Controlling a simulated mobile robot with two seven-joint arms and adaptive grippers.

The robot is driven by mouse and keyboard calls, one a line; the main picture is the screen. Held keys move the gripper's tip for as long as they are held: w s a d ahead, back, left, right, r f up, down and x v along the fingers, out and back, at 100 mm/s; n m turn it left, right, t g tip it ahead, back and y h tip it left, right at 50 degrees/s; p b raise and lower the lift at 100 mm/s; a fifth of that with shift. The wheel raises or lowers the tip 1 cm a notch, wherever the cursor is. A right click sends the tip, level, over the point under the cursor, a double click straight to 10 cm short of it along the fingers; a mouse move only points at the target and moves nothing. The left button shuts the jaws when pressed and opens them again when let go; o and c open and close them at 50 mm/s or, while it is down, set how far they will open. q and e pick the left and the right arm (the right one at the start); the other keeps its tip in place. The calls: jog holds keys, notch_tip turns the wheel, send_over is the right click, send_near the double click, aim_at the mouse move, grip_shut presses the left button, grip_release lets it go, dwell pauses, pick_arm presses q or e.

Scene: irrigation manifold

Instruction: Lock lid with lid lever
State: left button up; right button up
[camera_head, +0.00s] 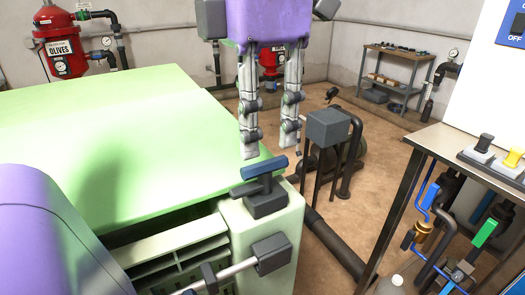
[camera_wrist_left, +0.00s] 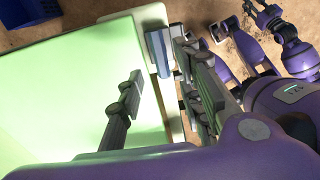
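The lid lever has a blue handle (camera_head: 264,168) on a dark pivot block (camera_head: 266,203), mounted on the pale green housing corner. The broad pale green lid (camera_head: 110,130) lies left of it, with a dark gap under its near edge. My left gripper (camera_head: 269,151) points down with its two fingers spread, just above and behind the blue handle, holding nothing. In the left wrist view the blue handle (camera_wrist_left: 158,48) shows between the spread fingers (camera_wrist_left: 159,62); contact cannot be told.
A grey-handled rod (camera_head: 272,254) sticks out below the lever. Dark pipes and a grey box (camera_head: 327,126) stand behind the housing. A bench (camera_head: 450,150) with valves is at the right. Red tanks and a shelf (camera_head: 393,75) line the walls.

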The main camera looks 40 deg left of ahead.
aim_at(258, 164)
pick_arm(q)
jog(key=f, duration=0.7)
jog(key=shift+s+f, duration=0.2)
jog(key=shift+f, duration=0.05)
grip_shut()
